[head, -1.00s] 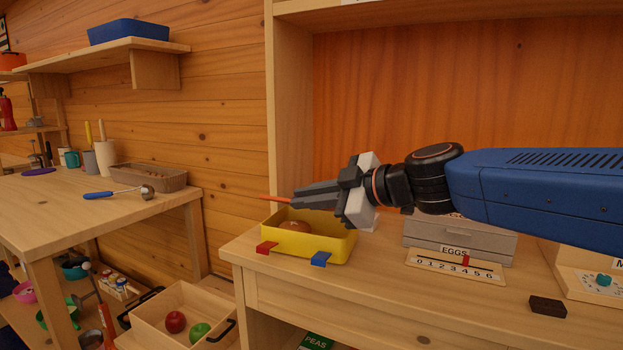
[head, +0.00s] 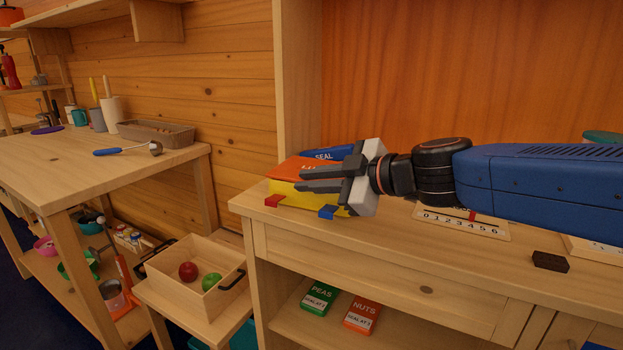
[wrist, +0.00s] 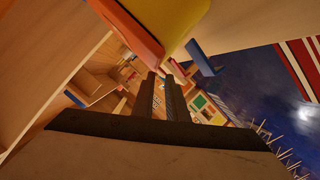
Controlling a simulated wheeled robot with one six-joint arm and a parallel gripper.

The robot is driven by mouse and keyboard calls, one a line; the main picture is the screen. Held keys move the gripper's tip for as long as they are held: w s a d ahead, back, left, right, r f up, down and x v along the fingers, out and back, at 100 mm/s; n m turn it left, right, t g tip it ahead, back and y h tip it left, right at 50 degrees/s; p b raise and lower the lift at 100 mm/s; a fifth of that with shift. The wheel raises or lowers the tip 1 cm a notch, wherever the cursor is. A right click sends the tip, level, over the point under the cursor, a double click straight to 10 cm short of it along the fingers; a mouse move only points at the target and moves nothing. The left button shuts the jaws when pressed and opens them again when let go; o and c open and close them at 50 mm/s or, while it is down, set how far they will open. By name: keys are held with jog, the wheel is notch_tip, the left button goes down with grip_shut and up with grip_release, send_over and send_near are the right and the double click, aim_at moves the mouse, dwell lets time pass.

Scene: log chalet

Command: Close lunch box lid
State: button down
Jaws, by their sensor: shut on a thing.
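The yellow lunch box (head: 283,188) stands on the wooden counter by its left end. It has a red latch (head: 273,200) and a blue latch (head: 328,212) on its front. The wrist view shows the lid (wrist: 128,30), the yellow box wall (wrist: 172,15) and the blue latch (wrist: 201,58) beyond my fingertips.
A blue item marked SEAL (head: 328,154) is behind the box. A number strip (head: 463,222) and a dark block (head: 550,261) lie on the counter to the right. A wooden crate with apples (head: 196,277) stands lower left. The counter front is clear.

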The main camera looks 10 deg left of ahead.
jog(key=c, duration=2)
grip_release()
jog(key=v, duration=1.7)
jog(key=shift+d+r, duration=0.1)
jog(key=shift+d, duration=0.05)
jog(key=shift+s, duration=0.1)
